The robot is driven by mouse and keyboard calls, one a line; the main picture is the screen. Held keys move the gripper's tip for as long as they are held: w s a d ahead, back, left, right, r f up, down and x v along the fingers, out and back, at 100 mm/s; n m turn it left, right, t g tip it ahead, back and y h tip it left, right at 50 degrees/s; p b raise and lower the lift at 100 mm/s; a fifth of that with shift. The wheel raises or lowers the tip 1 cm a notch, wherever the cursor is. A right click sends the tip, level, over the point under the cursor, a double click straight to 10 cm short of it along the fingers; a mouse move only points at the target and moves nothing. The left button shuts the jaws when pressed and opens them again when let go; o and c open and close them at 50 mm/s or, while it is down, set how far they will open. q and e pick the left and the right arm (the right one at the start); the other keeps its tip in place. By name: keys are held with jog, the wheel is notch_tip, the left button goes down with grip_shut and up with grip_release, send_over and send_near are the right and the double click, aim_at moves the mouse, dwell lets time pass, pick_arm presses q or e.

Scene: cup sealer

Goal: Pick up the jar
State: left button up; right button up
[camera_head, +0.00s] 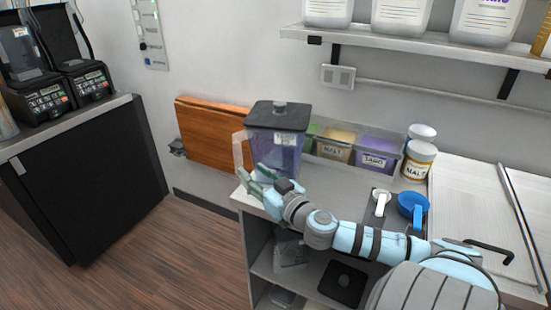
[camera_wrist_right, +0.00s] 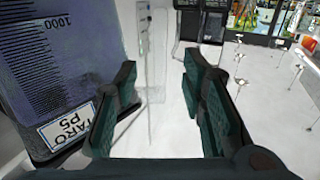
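A clear, square-sided jar (camera_head: 285,150) with a black lid and purple contents stands on the counter's left end. A clear handle (camera_head: 239,152) sticks out on its left. In the right wrist view the jar (camera_wrist_right: 60,60) fills the left side, with a scale and a "TARO P5" label. My right gripper (camera_head: 262,177) is low at the jar's front left. Its two dark green fingers (camera_wrist_right: 158,108) are apart. A pale, translucent upright shape shows between them, perhaps the handle; I cannot tell whether a finger touches it. My left gripper is out of view.
A clear bin (camera_head: 372,172) of labelled tubs stands right of the jar, with a white "MALT" jar (camera_head: 417,164) beyond. A blue scoop (camera_head: 413,204) lies near my right arm. A brown board (camera_head: 212,133) is on the wall behind. Open floor (camera_head: 165,245) lies left of the counter.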

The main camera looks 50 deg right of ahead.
aim_at(241, 164)
jog(key=w+p, duration=0.1)
jog(key=w, duration=0.1)
jog(key=w+p, duration=0.1)
jog(key=w, duration=0.2)
jog(key=w+d+p, duration=0.1)
jog(key=w, duration=0.2)
jog(key=shift+f, duration=0.1)
jog(key=shift+w+f, duration=0.2)
jog(key=shift+s+d, duration=0.1)
grip_shut()
jog(key=shift+r, duration=0.1)
